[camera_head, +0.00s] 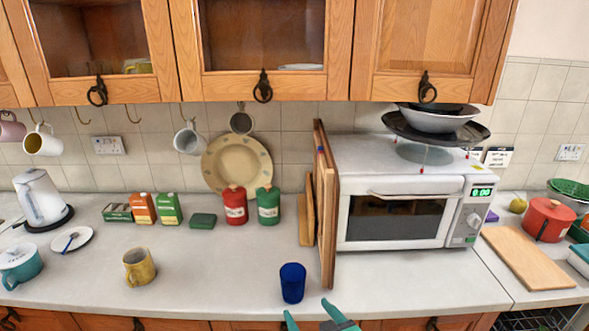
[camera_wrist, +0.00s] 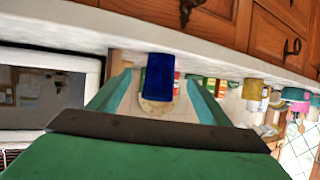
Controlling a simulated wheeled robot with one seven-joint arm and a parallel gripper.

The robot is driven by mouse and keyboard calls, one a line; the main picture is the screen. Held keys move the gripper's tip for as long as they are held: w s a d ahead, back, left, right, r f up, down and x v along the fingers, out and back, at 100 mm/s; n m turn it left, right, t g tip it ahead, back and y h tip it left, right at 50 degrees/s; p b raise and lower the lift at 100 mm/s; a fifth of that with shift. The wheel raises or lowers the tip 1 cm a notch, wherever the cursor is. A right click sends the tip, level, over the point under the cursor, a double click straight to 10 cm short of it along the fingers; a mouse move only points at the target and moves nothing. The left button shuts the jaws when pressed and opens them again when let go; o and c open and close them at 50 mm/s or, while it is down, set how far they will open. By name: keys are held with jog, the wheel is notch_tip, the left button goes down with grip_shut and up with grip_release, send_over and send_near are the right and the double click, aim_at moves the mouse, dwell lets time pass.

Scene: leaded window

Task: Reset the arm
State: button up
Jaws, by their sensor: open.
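My gripper (camera_head: 310,314) shows at the bottom edge of the head view, at the front of the counter. Its two teal fingers are apart, with nothing between them that I can see gripped. In the wrist view my gripper (camera_wrist: 158,85) is open, and a dark blue cup (camera_wrist: 159,72) appears between and beyond the fingertips. In the head view the blue cup (camera_head: 292,283) stands upright on the counter, just behind the fingers. I cannot tell the exact gap between the cup and the fingers. Most of my arm is out of view.
A white microwave (camera_head: 400,200) and upright wooden boards (camera_head: 327,215) stand right of the cup. A yellow mug (camera_head: 139,267) stands to the left. Red (camera_head: 235,205) and green (camera_head: 268,205) canisters are behind. Wooden cupboards (camera_head: 262,50) hang above. The counter (camera_head: 215,275) between mug and cup is clear.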

jog(key=s+f+m+h, duration=0.4)
jog(key=s+f, duration=1.1)
jog(key=s, duration=0.2)
jog(key=s+a+r+t, duration=0.1)
jog(key=s+a+r, duration=0.1)
jog(key=s, duration=0.8)
jog(key=s+a+r+t, duration=0.1)
jog(key=s+a+r, duration=0.1)
jog(key=s, duration=0.9)
jog(key=shift+r+t+h, duration=0.15)
jog(key=shift+t+h, duration=0.15)
